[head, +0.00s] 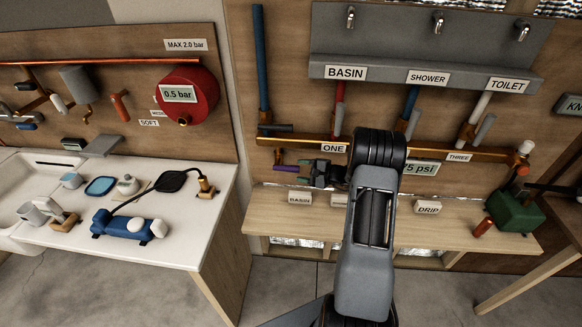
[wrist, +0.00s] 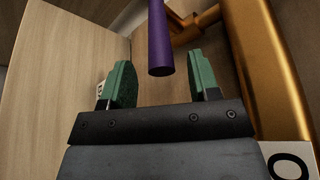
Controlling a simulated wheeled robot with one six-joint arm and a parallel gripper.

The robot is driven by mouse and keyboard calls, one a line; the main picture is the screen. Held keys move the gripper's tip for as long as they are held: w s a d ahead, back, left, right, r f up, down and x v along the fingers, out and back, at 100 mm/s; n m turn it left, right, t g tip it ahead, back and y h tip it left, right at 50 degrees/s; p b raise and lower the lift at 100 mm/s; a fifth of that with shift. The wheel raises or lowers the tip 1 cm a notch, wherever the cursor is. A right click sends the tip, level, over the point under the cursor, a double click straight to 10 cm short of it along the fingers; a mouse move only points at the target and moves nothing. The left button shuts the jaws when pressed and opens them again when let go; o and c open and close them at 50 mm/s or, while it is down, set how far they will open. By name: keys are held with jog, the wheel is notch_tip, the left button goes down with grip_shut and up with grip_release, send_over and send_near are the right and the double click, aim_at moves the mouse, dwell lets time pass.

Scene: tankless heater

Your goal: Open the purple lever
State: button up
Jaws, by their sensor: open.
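The purple lever (head: 285,168) sticks out near the left end of the copper manifold pipe, below the ONE label, in the head view. In the wrist view the purple lever (wrist: 160,40) is a round rod with its free end toward me. My gripper (wrist: 160,66) is open, with a green finger on each side of the lever's end in the picture. Neither finger appears to touch it. How deep the rod sits between the fingers is hard to tell. In the head view my gripper (head: 304,168) is just right of the lever, partly hidden by my arm.
The copper pipe (wrist: 268,70) runs close to the right of my gripper. Below the manifold is a wooden ledge (head: 268,215) with small label blocks. A green box (head: 515,212) stands at its right end.

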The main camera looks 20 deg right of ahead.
aim_at(291, 169)
jog(key=shift+p+x, duration=0.45)
jog(key=shift+x, duration=2)
jog(key=shift+c, duration=0.5)
grip_shut()
